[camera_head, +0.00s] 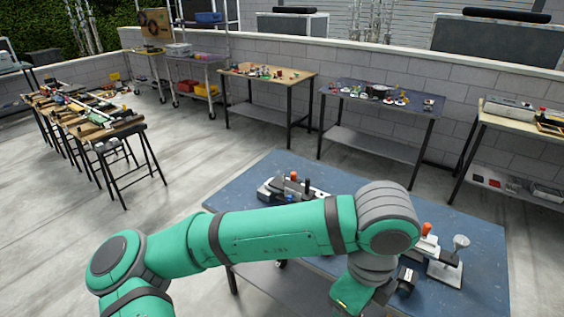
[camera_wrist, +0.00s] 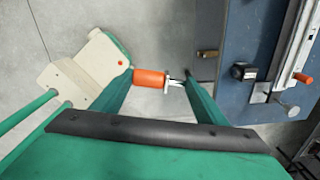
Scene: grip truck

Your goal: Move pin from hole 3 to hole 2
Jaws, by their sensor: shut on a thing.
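In the wrist view, my gripper (camera_wrist: 160,82) is shut on an orange-handled pin (camera_wrist: 149,77) with a short metal shank. The pin lies crosswise between the two green fingers, its orange end at the left finger and its metal end at the right one. In this view the floor shows behind it, with the blue table at the right. In the head view the fingers and the held pin are hidden. A fixture with upright pegs, one orange-topped (camera_head: 294,176), stands on the blue table (camera_head: 258,183). No hole numbers are readable.
A black block (camera_wrist: 243,71) sits near the table edge. Other workbenches (camera_head: 268,72) line the back wall. My arm covers much of the table.

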